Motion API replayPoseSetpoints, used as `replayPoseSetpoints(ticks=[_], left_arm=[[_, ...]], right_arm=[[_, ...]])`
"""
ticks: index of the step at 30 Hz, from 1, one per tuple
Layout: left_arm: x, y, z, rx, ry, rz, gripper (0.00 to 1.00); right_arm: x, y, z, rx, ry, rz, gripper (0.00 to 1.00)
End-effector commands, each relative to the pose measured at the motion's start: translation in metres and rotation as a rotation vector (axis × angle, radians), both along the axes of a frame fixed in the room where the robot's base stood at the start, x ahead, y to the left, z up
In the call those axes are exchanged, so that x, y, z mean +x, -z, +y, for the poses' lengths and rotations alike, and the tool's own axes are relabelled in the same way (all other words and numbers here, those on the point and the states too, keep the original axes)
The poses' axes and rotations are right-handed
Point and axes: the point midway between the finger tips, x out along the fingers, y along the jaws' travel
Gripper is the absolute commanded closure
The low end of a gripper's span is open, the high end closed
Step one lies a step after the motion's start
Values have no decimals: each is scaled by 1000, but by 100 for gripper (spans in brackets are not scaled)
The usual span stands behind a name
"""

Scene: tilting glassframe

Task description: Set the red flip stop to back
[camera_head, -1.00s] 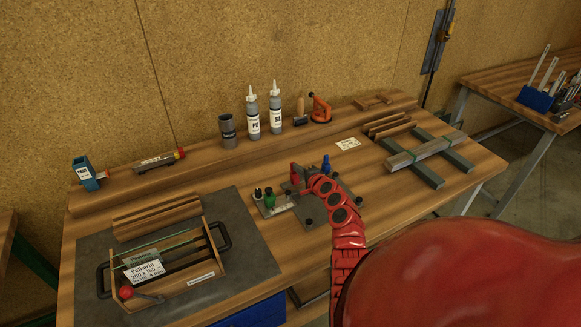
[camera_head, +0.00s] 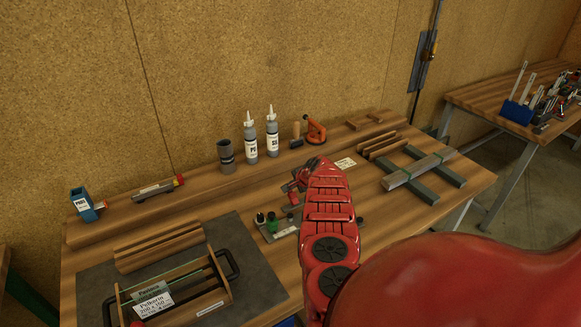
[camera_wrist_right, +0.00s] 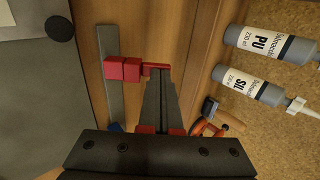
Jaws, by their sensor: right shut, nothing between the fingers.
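The red flip stop (camera_wrist_right: 123,69) shows in the right wrist view as red blocks on a grey strip (camera_wrist_right: 108,45), with a thin red bar reaching right. My right gripper (camera_wrist_right: 157,75) is shut and empty. Its dark fingertips lie beside the blocks, just below the red bar in the picture; I cannot tell whether they touch it. A blue piece (camera_wrist_right: 116,128) sits lower on the strip. In the head view my red right arm covers most of the fixture, and I cannot clearly make out the stop there. My left gripper is not in view.
A green knob (camera_head: 272,218) stands on the fixture's left part. Behind are two bottles (camera_head: 272,135), a grey cup (camera_head: 226,155) and an orange tool (camera_head: 315,130). A glass frame holder (camera_head: 205,310) lies front left. Grey bars (camera_head: 418,170) lie right.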

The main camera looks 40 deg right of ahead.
Motion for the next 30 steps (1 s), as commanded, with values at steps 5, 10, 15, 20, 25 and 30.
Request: replayPoseSetpoints(ticks=[5,10,15,20,25,30], left_arm=[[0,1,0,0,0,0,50],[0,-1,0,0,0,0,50],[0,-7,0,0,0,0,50],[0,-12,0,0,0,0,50],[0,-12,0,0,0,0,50],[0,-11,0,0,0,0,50]], right_arm=[[-1,1,0,2,1,11,100],[-1,-1,-1,2,1,10,100],[-1,-8,-1,2,1,10,100],[-1,-15,0,2,0,10,100],[-1,-15,0,2,0,10,100],[-1,-15,0,1,1,9,100]])
